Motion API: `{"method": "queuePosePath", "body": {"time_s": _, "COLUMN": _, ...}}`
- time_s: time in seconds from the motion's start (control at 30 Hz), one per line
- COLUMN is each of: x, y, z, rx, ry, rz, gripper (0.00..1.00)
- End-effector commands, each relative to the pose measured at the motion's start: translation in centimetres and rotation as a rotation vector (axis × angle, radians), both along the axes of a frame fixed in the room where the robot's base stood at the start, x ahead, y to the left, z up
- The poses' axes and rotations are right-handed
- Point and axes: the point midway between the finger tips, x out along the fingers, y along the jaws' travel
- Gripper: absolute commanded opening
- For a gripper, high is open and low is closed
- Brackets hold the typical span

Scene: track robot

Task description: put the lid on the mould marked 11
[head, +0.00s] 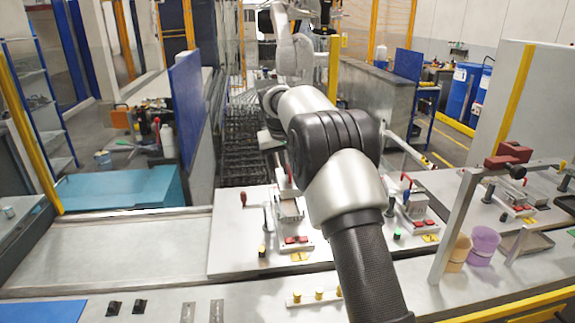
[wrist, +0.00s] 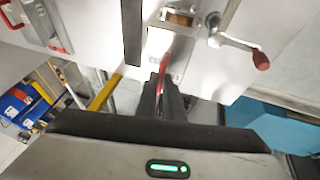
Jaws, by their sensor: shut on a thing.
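My gripper (wrist: 160,88) is shut on a slim red handle (wrist: 164,68), seen end-on between the dark fingers. In the head view, a red upright handle (head: 281,160) shows at the left mould station (head: 290,210), just below the end of my arm. A second mould station (head: 416,206) with a red lever (head: 407,185) stands to the right. The wrist view shows a metal mould part (wrist: 180,18) beside the held handle, with a crank (wrist: 235,42) ending in a red knob. No number 11 is readable, and I cannot pick out a lid. My arm hides part of the left station.
A dark red knob (head: 243,198) stands left of the left station. A metal post frame (head: 455,225) rises at the right, near a purple cup (head: 483,245) and an orange cup (head: 458,252). Yellow pegs sit on a white strip (head: 310,298) in front. The grey bench at left is clear.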

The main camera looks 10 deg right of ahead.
Motion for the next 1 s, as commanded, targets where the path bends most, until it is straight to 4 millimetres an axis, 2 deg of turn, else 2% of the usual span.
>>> {"method": "queuePosePath", "body": {"time_s": 0.17, "x": 0.0, "y": 0.0, "z": -0.7, "rx": -0.001, "ry": -0.002, "rz": 0.000, "gripper": 0.00}}
{"method": "queuePosePath", "body": {"time_s": 0.6, "x": 0.0, "y": 0.0, "z": -4.5, "rx": 0.000, "ry": -0.003, "rz": 0.001, "gripper": 0.00}}
{"method": "queuePosePath", "body": {"time_s": 1.0, "x": 0.0, "y": 0.0, "z": -4.6, "rx": 0.000, "ry": -0.003, "rz": 0.001, "gripper": 0.00}}
